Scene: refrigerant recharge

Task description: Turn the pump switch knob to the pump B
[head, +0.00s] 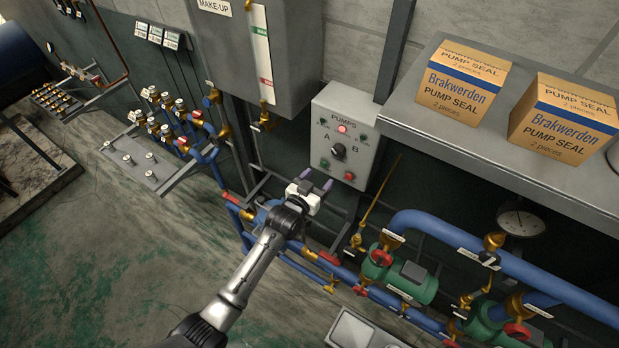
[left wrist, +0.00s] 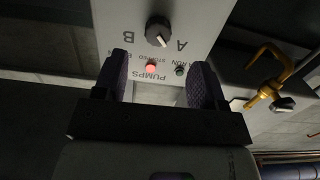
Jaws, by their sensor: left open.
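The grey pump panel (head: 321,113) is mounted on the wall and carries the letters A and B. Its black switch knob (head: 338,151) sits between the letters. In the left wrist view the knob (left wrist: 158,31) appears upside down, and its pale mark seems to lean toward the A. My left gripper (head: 317,179) is open and empty, below and in front of the panel and apart from the knob. In the left wrist view its two dark fingers (left wrist: 161,77) are spread, with the panel beyond them. My right gripper is not in view.
A red lamp (head: 342,128) is lit above the knob, with green and red buttons (head: 348,176) below it. A grey shelf (head: 480,150) with two pump seal boxes (head: 463,83) juts out at the right. Blue pipes and green pumps (head: 410,280) lie below right.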

